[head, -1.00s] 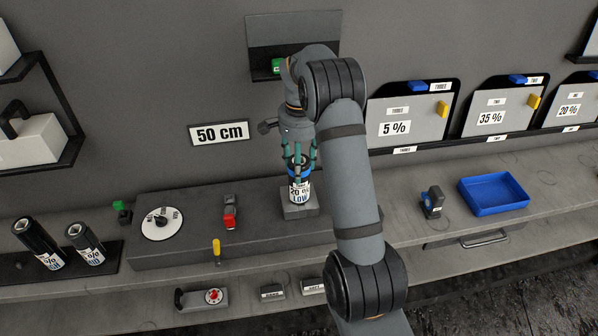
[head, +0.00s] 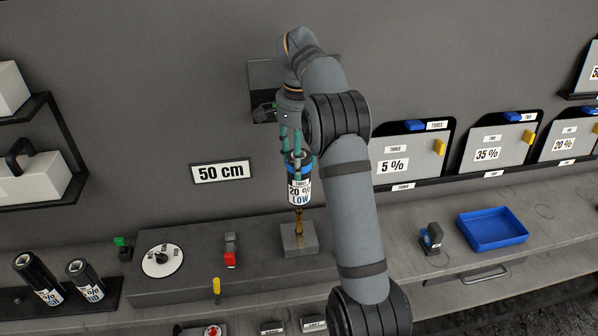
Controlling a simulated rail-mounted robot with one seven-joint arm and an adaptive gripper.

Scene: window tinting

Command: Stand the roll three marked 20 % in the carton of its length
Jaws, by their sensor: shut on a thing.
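The roll marked three, 20 % and LOW (head: 299,187) is upright, with a white label, black body and a blue band near its top. My gripper (head: 298,158) is shut on the roll's upper end from above. The roll hangs over a grey block (head: 299,240) with a brass-coloured post, whose upper end meets or is hidden by the roll's lower end. A sign on the wall reads 50 cm (head: 220,172). I cannot make out any carton for certain.
A dial (head: 161,260) and red switch (head: 230,259) sit on the raised bench. A blue tray (head: 492,229) is at the right. Panels marked 5 % (head: 393,165) and 35 % (head: 487,152) stand along the wall.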

